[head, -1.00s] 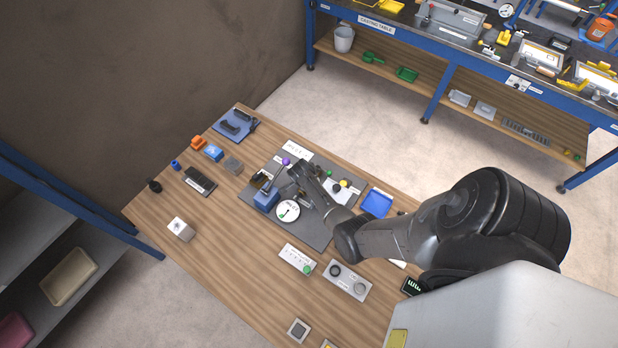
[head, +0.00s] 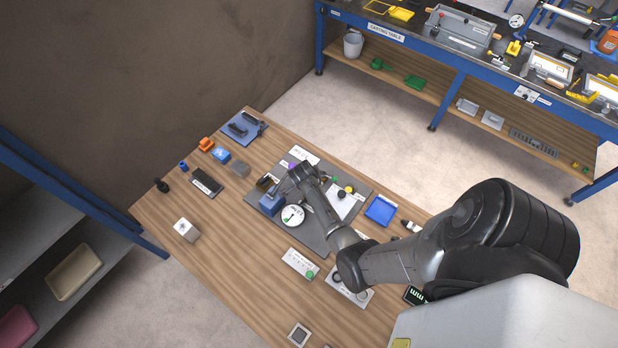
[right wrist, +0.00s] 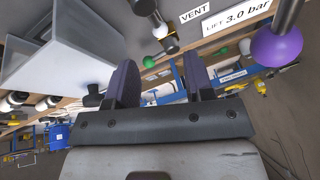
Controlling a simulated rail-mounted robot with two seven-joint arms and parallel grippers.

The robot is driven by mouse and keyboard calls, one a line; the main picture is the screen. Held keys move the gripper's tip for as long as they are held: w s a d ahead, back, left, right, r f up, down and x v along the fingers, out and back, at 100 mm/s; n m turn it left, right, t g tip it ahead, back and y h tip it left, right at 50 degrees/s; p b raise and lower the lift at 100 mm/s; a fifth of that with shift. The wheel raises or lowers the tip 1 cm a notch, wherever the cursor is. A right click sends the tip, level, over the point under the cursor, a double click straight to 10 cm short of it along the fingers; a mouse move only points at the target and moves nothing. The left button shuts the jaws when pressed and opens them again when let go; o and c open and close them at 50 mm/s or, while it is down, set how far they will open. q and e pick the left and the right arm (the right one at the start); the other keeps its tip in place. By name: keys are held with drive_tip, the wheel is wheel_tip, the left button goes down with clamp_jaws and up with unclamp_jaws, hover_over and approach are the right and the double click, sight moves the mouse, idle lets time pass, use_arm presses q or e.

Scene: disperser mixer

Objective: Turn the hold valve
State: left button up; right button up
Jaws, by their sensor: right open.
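The dark grey control panel (head: 317,241) lies on the wooden table. It bears a blue block (head: 271,204), a round white gauge (head: 292,216) and several knobs. My right gripper (right wrist: 160,84) is open, with nothing seen between its two dark fingers; in the head view it hangs over the panel's far part (head: 299,172). A purple ball knob (right wrist: 278,45) is close by, right of the fingers in the wrist view. Labels there read "VENT" (right wrist: 194,13) and "LIFT 3.0 bar" (right wrist: 236,17). I cannot tell which part is the hold valve. My left gripper is not in view.
A green knob (right wrist: 148,62) and a white-tipped knob (right wrist: 160,31) stand near the fingers. A blue tray (head: 380,210) lies right of the panel. A white box (head: 186,229) stands at the left; the table's front left is mostly clear.

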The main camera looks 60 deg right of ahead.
drive_tip(key=v, duration=0.7)
drive_tip(key=shift+s+d, duration=0.1)
idle(0.5)
